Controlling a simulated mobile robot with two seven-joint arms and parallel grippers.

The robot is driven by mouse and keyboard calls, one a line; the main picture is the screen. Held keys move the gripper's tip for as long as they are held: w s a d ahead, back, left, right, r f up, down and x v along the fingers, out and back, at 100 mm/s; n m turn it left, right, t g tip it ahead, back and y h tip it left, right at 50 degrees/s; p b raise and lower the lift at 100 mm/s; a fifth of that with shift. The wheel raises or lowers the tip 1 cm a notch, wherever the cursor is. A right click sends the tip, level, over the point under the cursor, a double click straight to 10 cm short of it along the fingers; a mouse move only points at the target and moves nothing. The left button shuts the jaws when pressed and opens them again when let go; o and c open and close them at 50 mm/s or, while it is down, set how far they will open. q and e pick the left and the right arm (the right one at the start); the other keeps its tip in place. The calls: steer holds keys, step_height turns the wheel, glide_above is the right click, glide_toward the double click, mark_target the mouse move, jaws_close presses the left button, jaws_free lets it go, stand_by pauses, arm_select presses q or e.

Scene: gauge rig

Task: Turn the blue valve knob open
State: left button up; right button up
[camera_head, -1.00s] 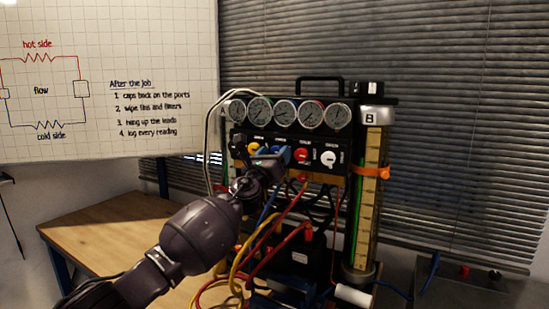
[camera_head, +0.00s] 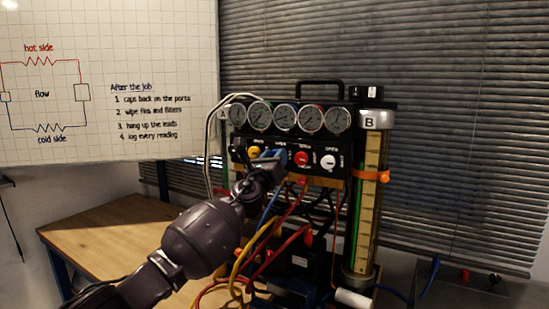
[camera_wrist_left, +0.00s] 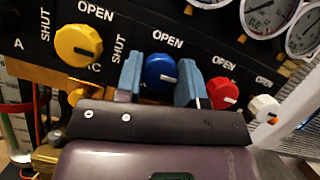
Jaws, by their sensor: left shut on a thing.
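The blue valve knob (camera_wrist_left: 160,71) sits on the black panel between the two blue-grey fingers of my left gripper (camera_wrist_left: 161,82), in the left wrist view. The gripper is shut on the knob, one finger on each side. In the head view my left gripper (camera_head: 268,158) reaches the panel from the lower left and mostly hides the knob. My right gripper is in neither view.
A yellow knob (camera_wrist_left: 78,45) is left of the blue one; a red knob (camera_wrist_left: 222,93) and a white knob (camera_wrist_left: 263,108) are to its right. Gauges (camera_head: 285,117) line the panel's top. Red and yellow hoses (camera_head: 270,245) hang below, close to my left arm.

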arm_select(q)
steer(key=n+g+y+p, duration=0.1)
steer(key=n+y+p, duration=0.1)
steer(key=n+p, duration=0.2)
steer(key=n+g+y+p, duration=0.1)
steer(key=n+p, duration=0.3)
steer(key=n, duration=0.5)
steer(key=n+g+y+p, duration=0.1)
steer(key=n+y+p, duration=0.2)
steer(key=n, duration=0.4)
steer(key=shift+d+r+g+y+p, duration=0.15)
steer(key=shift+g+y+p, duration=0.15)
steer(key=shift+y+p, duration=0.1)
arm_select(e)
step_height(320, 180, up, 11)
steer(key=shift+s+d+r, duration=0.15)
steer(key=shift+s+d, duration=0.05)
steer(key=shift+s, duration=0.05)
arm_select(q)
steer(key=shift+n, duration=0.3)
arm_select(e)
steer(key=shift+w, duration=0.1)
arm_select(q)
steer(key=o, duration=0.9)
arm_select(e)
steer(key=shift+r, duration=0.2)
